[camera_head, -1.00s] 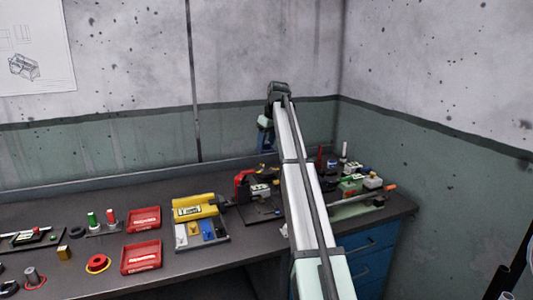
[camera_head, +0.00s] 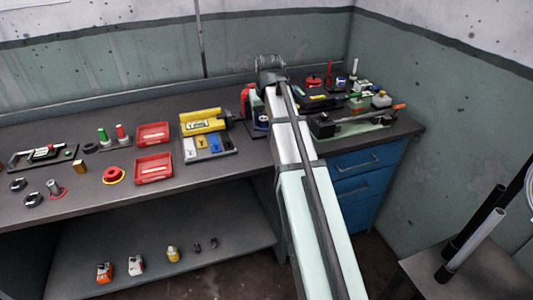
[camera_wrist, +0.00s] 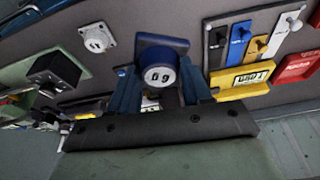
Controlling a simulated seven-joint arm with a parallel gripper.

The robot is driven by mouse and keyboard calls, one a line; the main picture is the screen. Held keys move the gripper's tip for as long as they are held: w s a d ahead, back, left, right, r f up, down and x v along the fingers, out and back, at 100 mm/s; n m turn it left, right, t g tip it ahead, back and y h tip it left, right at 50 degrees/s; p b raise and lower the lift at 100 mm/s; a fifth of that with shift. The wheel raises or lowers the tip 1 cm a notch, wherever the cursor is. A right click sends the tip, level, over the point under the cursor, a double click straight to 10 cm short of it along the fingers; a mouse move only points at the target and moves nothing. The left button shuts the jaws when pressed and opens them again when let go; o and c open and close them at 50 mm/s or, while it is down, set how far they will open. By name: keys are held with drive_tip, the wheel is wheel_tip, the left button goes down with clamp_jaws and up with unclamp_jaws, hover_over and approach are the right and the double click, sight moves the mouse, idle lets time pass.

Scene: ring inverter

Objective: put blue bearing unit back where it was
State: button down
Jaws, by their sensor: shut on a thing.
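The blue bearing unit (camera_wrist: 162,74) is in the middle of the wrist view, with a round white face bearing dark digits and a flat blue base. My gripper (camera_wrist: 162,88) is shut on it, with a dark blue finger on each side. In the head view my gripper (camera_head: 260,124) is low over the bench, to the right of the yellow unit; my arm hides most of it. I cannot tell whether the bearing unit touches the bench.
A yellow unit (camera_head: 202,122) has a tray of coloured blocks (camera_head: 212,146) in front. Red trays (camera_head: 153,168) lie further left. A pale square flange (camera_wrist: 97,38) lies on the bench beside the held unit. Several tools and a green-based fixture (camera_head: 350,128) crowd the right end.

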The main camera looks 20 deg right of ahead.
sight(267, 123)
drive_tip(key=s+a+f, duration=0.6)
drive_tip(key=s+f, duration=0.1)
drive_tip(key=s, duration=0.2)
drive_tip(key=w+d+r+n, duration=0.1)
drive_tip(key=w+d, duration=0.1)
drive_tip(key=w, duration=0.1)
drive_tip(key=w+d+r+n, duration=0.1)
drive_tip(key=w+d, duration=0.2)
drive_tip(key=w+d+r+n+y, duration=0.1)
drive_tip(key=w+d, duration=0.1)
drive_tip(key=w, duration=0.2)
drive_tip(key=shift+d+r+n, duration=0.15)
drive_tip(key=shift+d+n, duration=0.1)
drive_tip(key=shift+n, duration=0.15)
drive_tip(key=shift+w+d+r+n, duration=0.1)
drive_tip(key=shift+w+r+n, duration=0.05)
drive_tip(key=shift+w+n, duration=0.2)
drive_tip(key=shift+w+d+r+n, duration=0.1)
drive_tip(key=shift+w+n, duration=0.15)
drive_tip(key=shift+n, duration=0.2)
drive_tip(key=shift+f, duration=4.95)
drive_tip(key=shift+f, duration=0.15)
drive_tip(key=shift+c, duration=2.4)
unclamp_jaws()
drive_tip(key=v, duration=1.2)
drive_tip(key=shift+d, duration=0.3)
